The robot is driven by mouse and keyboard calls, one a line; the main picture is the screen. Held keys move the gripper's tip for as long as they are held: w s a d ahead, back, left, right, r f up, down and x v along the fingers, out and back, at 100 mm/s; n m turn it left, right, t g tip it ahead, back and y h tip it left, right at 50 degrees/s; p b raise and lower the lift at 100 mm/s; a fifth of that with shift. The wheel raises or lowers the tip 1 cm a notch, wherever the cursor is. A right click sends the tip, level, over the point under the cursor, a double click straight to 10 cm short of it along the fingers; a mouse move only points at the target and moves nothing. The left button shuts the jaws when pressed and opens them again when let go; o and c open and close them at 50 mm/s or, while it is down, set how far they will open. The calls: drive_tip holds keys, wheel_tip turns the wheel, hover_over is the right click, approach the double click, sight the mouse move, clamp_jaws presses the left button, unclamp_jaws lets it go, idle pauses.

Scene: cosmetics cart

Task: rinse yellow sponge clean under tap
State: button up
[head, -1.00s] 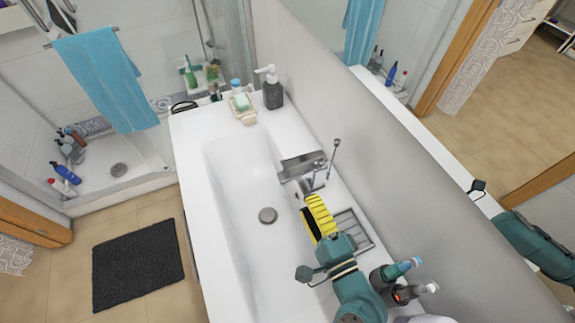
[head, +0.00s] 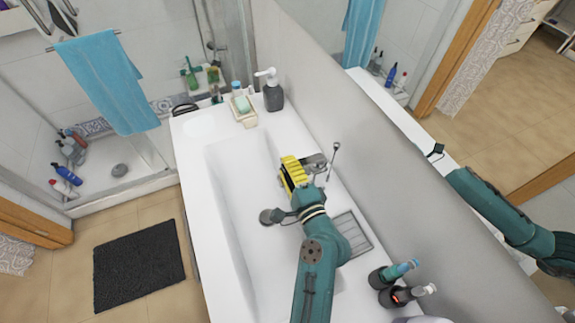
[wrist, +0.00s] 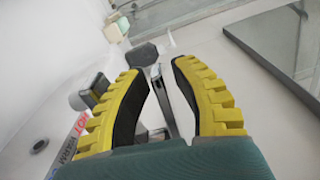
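My gripper (head: 291,170) is over the basin beside the tap. Its two ridged yellow fingers with black inner faces stand apart in the wrist view (wrist: 155,70), with nothing seen held between them. The grey metal tap (head: 316,162) is just right of the fingers, partly hidden by them; I cannot tell if they touch it. Part of the tap shows beyond the gap between the fingers in the wrist view (wrist: 160,97). I cannot make out a yellow sponge apart from the yellow fingers. No running water is visible.
The white basin (head: 235,240) lies under my arm. A soap dish (head: 247,119) and dark dispenser (head: 273,97) stand at the far end. An empty ridged grey tray (head: 357,232) is right of my arm, with dark bottles (head: 392,272) nearer. The mirror wall borders the right.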

clamp_jaws()
drive_tip(key=shift+d+r+m+p, duration=0.1)
drive_tip(key=shift+r+m+p, duration=0.6)
drive_tip(key=shift+p, duration=0.35)
drive_tip(key=shift+r+m+p, duration=0.2)
drive_tip(key=shift+m+p, duration=0.1)
drive_tip(key=shift+f, duration=0.1)
drive_tip(key=shift+o, duration=1.6)
unclamp_jaws()
drive_tip(key=shift+w, duration=0.1)
